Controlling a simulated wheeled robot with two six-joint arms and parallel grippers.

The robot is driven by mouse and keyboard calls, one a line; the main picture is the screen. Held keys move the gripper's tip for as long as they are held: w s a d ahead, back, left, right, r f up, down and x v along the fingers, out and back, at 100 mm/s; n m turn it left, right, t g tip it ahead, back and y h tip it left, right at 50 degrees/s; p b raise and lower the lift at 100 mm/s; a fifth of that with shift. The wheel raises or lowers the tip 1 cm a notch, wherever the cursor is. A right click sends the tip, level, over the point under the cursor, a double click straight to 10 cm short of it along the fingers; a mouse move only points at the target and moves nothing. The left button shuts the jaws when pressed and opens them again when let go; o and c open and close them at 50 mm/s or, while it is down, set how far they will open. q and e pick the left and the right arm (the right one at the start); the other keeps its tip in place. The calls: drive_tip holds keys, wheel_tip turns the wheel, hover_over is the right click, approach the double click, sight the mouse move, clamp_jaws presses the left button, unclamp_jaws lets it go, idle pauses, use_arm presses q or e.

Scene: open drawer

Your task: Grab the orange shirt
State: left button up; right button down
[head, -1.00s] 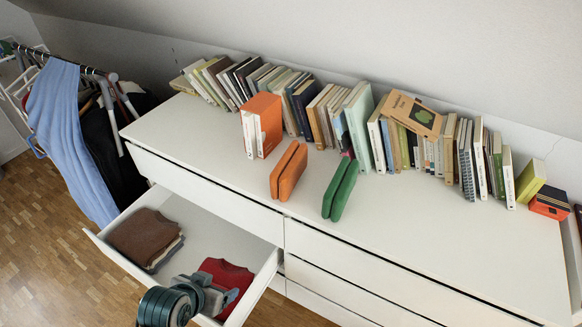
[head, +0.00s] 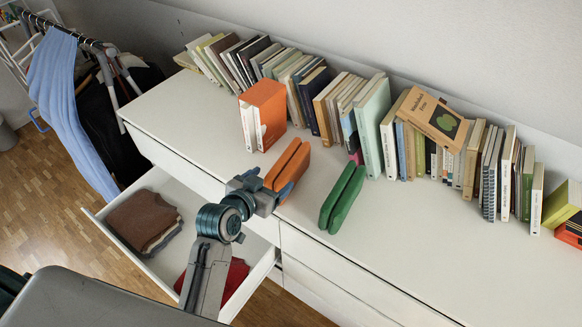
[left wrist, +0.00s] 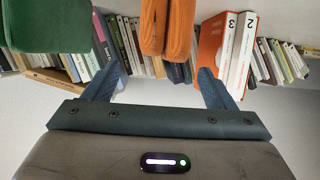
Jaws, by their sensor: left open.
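The orange shirt (head: 288,160) is folded and stands on edge on the white dresser top, between the orange box set of books and a green folded shirt (head: 341,198). My left gripper (head: 268,182) is open at the near end of the orange shirt, over the dresser's front edge. In the left wrist view the orange shirt (left wrist: 181,28) lies ahead, in the gap between the two blue fingertips (left wrist: 158,86). I cannot tell from this view whether the fingers touch it. My right gripper is not in view.
The orange book box (head: 268,108) stands close to the left of the shirt. A long row of books (head: 372,130) lines the back. The open drawer (head: 177,187) below holds brown and red folded clothes. The dresser top to the right of the green shirt is clear.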

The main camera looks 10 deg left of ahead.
sight(282, 172)
use_arm(q)
drive_tip(key=shift+x, duration=0.9)
drive_tip(key=p+x, duration=0.1)
drive_tip(key=x, duration=0.3)
drive_tip(key=shift+w+f+p, duration=0.25)
drive_tip(key=shift+f+p, duration=0.15)
drive_tip(key=shift+w+f, duration=0.2)
drive_tip(key=shift+w, duration=0.1)
drive_tip(key=shift+c, duration=0.5)
drive_tip(key=c, duration=1)
